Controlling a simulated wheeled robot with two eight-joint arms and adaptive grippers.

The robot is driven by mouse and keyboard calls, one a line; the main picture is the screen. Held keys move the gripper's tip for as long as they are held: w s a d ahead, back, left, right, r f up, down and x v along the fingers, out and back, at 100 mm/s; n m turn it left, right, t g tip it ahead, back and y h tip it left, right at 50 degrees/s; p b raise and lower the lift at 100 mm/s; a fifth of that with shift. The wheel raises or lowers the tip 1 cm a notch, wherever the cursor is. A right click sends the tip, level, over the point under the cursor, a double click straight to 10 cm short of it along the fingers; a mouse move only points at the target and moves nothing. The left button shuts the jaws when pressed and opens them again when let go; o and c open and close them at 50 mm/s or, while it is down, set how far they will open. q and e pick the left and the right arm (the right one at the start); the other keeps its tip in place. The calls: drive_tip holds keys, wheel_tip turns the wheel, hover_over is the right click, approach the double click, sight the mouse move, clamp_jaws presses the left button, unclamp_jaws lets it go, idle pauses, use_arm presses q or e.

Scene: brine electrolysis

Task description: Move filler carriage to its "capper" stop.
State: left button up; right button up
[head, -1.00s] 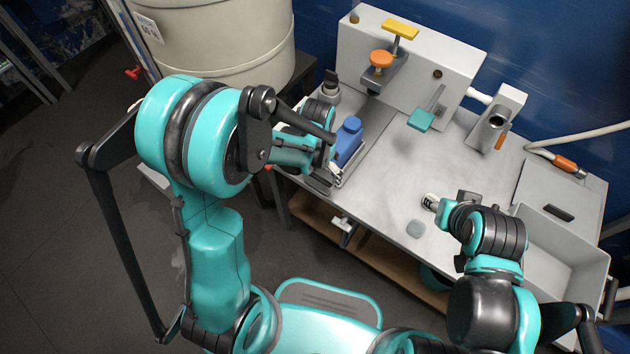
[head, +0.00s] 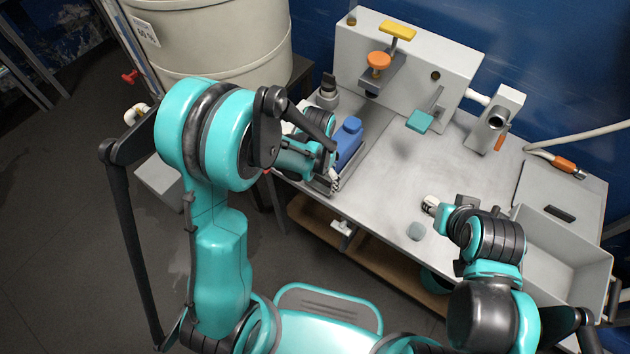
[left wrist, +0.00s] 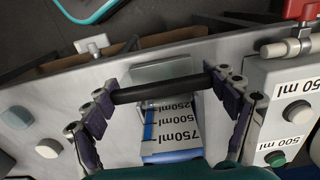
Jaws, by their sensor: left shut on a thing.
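The filler carriage (head: 352,168) is at the left part of the bench, with a blue bottle (head: 347,142) on it. In the left wrist view the bottle (left wrist: 172,130) has a white scale marked 250, 500 and 750 ml. The carriage's black bar handle (left wrist: 160,89) runs across that view. My left gripper (head: 331,174) is at the carriage's front end; in the left wrist view its fingers (left wrist: 163,97) are at the two ends of the bar, and it is shut on the handle. My right gripper (head: 431,205) is over the front of the bench, its finger gap unclear.
A grey cabinet (head: 410,60) with yellow and orange knobs stands along the bench's back. A teal paddle (head: 419,121) sticks out from it. A grey bin (head: 560,255) is at the right. A large beige tank (head: 215,40) stands left of the bench. The bench's middle (head: 400,180) is mostly clear.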

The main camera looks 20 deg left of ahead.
use_arm(q)
drive_tip(key=w+d, duration=0.1)
drive_tip(key=w, duration=0.2)
drive_tip(key=w+d, duration=0.1)
drive_tip(key=w, duration=0.3)
drive_tip(key=w+d, duration=0.1)
drive_tip(key=w, duration=0.2)
drive_tip(key=shift+w+d, duration=0.15)
drive_tip(key=shift+d, duration=0.25)
drive_tip(key=o, duration=1.5)
drive_tip(key=shift+o, duration=0.2)
drive_tip(key=shift+r, duration=0.1)
wheel_tip(320, 180, up, 12)
drive_tip(key=shift+f, duration=0.1)
